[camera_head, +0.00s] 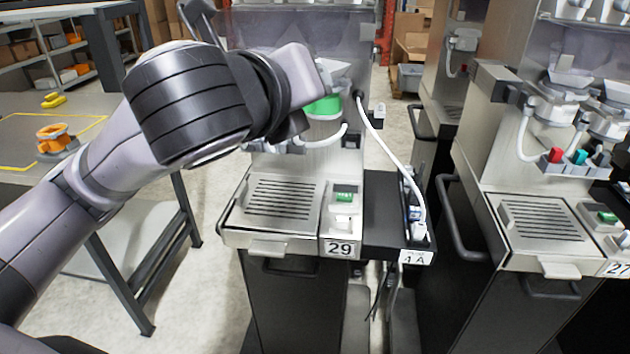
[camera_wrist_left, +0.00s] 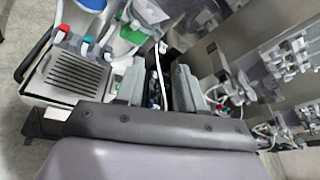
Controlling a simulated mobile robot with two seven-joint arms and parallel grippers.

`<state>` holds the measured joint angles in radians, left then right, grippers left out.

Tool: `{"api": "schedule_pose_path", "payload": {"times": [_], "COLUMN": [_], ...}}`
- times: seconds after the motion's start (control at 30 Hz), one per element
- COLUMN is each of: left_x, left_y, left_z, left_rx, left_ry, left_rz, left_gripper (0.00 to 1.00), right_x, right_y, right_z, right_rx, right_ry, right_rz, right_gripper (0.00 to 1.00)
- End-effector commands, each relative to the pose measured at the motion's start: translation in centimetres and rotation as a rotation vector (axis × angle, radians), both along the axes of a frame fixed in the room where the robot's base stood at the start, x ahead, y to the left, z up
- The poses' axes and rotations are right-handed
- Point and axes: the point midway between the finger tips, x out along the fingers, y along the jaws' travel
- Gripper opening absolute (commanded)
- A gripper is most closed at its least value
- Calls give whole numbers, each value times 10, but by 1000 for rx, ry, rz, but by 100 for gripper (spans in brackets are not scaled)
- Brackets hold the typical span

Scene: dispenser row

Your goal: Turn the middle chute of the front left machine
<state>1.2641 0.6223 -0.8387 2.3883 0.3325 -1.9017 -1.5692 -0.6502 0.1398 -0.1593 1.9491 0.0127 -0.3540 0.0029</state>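The front left machine (camera_head: 283,197), labelled 29, stands in the middle of the head view. My left arm covers most of its chute row there; a green container (camera_head: 325,105) shows beside my wrist. In the left wrist view, the machine's grille (camera_wrist_left: 75,75) lies at the left, with a red-tipped part (camera_wrist_left: 64,29) and a teal-tipped part (camera_wrist_left: 88,40) above it. I cannot tell for sure which is the middle chute. My left gripper (camera_wrist_left: 158,88) has its fingers apart, with nothing held between them; its tips are hidden in the head view. My right gripper is out of view.
A white cable (camera_head: 375,135) hangs down to a black side box (camera_head: 400,215) right of the machine. Another machine (camera_head: 545,220) with coloured chute ends stands at the right. A grey table (camera_head: 90,140) with orange and yellow items is at the left.

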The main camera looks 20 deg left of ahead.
Motion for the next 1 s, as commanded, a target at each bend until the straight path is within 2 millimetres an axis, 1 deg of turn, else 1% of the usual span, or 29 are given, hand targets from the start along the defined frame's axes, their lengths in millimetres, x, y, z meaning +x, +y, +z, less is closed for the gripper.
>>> {"api": "schedule_pose_path", "payload": {"times": [0.03,0.37,0.7,0.83,1.0], "left_x": [1,1,-2,-4,-6], "left_y": [-3,-13,-20,-21,-22], "left_z": [-9,-54,-98,-110,-119], "left_rx": [-36,-277,-519,-589,-640], "left_ry": [17,109,206,232,252], "left_rz": [-4,13,64,88,104], "left_gripper": [38,38,38,38,38], "right_x": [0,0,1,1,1], "right_y": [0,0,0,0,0], "right_z": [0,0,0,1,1], "right_rx": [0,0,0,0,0], "right_ry": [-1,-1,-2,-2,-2], "right_rz": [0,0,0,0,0], "right_gripper": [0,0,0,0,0]}}
